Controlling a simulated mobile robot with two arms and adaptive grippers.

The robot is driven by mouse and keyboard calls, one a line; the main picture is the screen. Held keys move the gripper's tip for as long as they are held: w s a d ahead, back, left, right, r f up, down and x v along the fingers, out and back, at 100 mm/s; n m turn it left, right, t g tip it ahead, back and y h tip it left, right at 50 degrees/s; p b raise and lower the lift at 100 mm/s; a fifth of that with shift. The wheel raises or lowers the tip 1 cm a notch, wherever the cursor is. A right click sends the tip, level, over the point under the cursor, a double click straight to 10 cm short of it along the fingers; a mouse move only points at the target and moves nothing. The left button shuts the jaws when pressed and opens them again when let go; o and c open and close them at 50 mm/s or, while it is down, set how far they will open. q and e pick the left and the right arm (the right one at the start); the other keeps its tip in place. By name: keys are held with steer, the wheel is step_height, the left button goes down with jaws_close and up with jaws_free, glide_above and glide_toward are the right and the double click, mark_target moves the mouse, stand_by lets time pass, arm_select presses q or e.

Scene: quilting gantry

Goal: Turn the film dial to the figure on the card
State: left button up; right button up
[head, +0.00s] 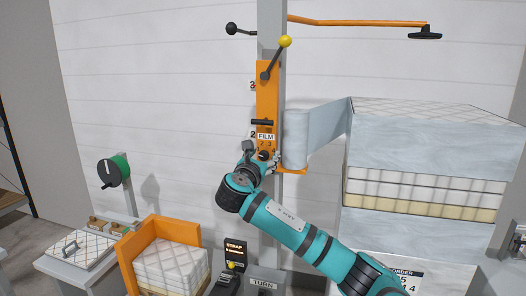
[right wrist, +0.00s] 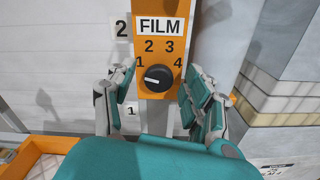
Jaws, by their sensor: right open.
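The film dial (right wrist: 158,78) is a round black knob on an orange panel under the FILM label (right wrist: 160,26). Figures 1 to 4 stand around its upper side. A small white mark shows on the knob's left part, roughly toward the 1; its exact setting is hard to tell. My right gripper (right wrist: 160,90) is open, one finger each side of the dial, apart from it. In the head view the right gripper (head: 262,158) is at the panel and partly hides the dial. My left gripper is out of view.
A film roll (head: 295,138) stands just right of the panel, its film running to the wrapped stack (head: 420,145). A lever with a yellow knob (head: 285,41) is above. An orange bin (head: 150,240) and TURN box (head: 264,285) are below. Left of the panel is clear.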

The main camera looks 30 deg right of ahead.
steer(key=shift+w+d, duration=0.15)
steer(key=shift+d, duration=0.05)
jaws_close()
stand_by(0.3)
